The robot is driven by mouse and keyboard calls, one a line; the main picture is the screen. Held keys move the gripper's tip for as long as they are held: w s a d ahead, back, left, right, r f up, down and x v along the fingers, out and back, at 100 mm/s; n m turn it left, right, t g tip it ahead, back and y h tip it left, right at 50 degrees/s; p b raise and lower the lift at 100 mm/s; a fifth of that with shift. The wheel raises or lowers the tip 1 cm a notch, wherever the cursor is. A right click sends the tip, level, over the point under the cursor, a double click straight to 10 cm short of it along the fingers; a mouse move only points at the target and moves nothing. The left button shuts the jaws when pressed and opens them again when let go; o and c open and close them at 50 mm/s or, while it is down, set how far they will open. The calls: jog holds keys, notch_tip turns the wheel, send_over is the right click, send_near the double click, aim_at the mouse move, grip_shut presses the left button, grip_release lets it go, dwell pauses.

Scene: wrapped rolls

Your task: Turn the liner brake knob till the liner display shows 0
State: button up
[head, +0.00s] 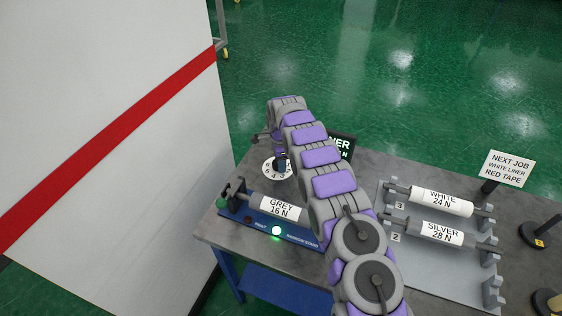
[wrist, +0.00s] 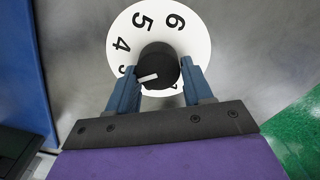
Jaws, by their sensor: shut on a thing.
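The liner brake knob is a round black knob (wrist: 158,66) with a white pointer line, set on a white numbered dial (wrist: 188,40). In the wrist view its pointer aims left and slightly down, near the partly covered 3. My gripper (wrist: 158,78) is shut on the knob, one blue finger on each side. In the head view the dial (head: 270,170) shows beside my gripper (head: 281,163), and the knob is hidden. The liner display (head: 343,143) is a black sign behind my arm; only "NER" and a trailing "N" show, and its number is hidden.
A grey roll labelled 16 N (head: 280,207) lies on a blue stand with a lit green lamp (head: 276,231). White (head: 442,201) and silver (head: 436,231) rolls lie on a grey rack at right. A sign (head: 508,168) reads white liner, red tape. A white wall stands left.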

jog(key=shift+a+n+p, duration=0.3)
jog(key=shift+a+n, duration=0.1)
jog(key=shift+a, duration=0.05)
jog(key=shift+a+r+n+p, duration=0.1)
jog(key=shift+n+p, duration=0.55)
jog(key=shift+n, duration=0.15)
jog(key=n+p, duration=0.2)
jog(key=n, duration=0.1)
jog(key=shift+n, duration=0.3)
jog(key=n, duration=0.1)
jog(key=n+p, duration=0.1)
jog(key=n, duration=0.2)
jog(key=shift+a+f+n, duration=0.15)
jog(key=shift+f+n, duration=0.1)
jog(key=shift+n, duration=0.05)
jog(key=shift+s+r+n+p, duration=0.1)
jog(key=shift+n+p, duration=0.3)
jog(key=shift+n, duration=0.4)
jog(key=shift+c, duration=0.4)
jog(key=shift+w+d+r, duration=0.2)
jog(key=shift+w+d, duration=0.05)
jog(key=shift+w, duration=0.05)
